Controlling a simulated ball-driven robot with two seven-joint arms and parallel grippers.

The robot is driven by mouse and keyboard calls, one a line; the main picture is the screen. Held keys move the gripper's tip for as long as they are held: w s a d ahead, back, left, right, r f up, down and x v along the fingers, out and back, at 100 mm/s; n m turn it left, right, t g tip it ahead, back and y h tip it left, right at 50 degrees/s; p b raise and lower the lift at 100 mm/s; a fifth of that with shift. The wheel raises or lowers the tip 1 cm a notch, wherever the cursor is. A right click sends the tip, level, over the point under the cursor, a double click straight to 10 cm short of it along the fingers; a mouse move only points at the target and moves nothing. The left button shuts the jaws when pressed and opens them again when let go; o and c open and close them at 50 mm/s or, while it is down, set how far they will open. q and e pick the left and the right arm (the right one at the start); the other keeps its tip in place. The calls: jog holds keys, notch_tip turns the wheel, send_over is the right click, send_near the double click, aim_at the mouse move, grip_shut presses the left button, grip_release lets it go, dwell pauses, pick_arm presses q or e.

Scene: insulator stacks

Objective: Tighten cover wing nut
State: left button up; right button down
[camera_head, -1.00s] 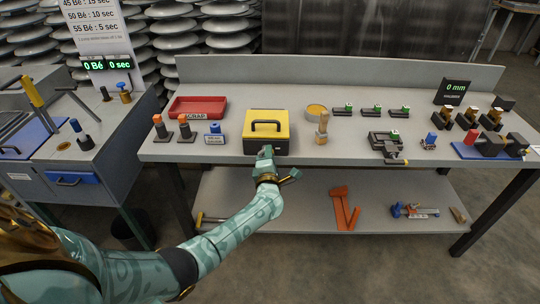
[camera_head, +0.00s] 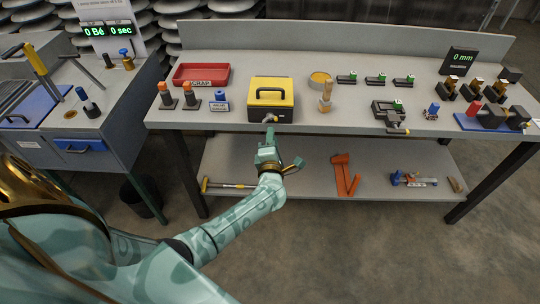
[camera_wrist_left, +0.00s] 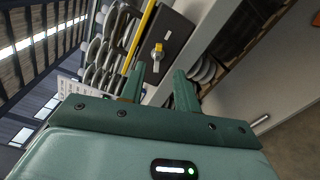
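The yellow-topped box (camera_head: 271,92) with a dark handle and dark front stands on the workbench. A small wing nut (camera_head: 270,118) sits on its front face. In the left wrist view the wing nut (camera_wrist_left: 157,50) looks yellow, on the dark front panel (camera_wrist_left: 172,35). My left gripper (camera_head: 269,132) is just in front of and below the box front in the head view. In the left wrist view its two fingers (camera_wrist_left: 157,78) are spread apart with nothing between them, and the wing nut shows beyond the gap, apart from the fingertips. My right gripper is not in view.
A red scrap tray (camera_head: 201,74) and several small orange- and blue-topped parts stand left of the box. A round yellow dish (camera_head: 320,78) and a wooden-looking tool (camera_head: 326,97) stand to its right. The bench (camera_head: 345,121) has a lower shelf (camera_head: 310,160) holding orange tools.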

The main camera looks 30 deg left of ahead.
pick_arm(q)
jog(key=p+v, duration=0.1)
jog(key=v, duration=0.8)
jog(key=shift+a+f, duration=0.1)
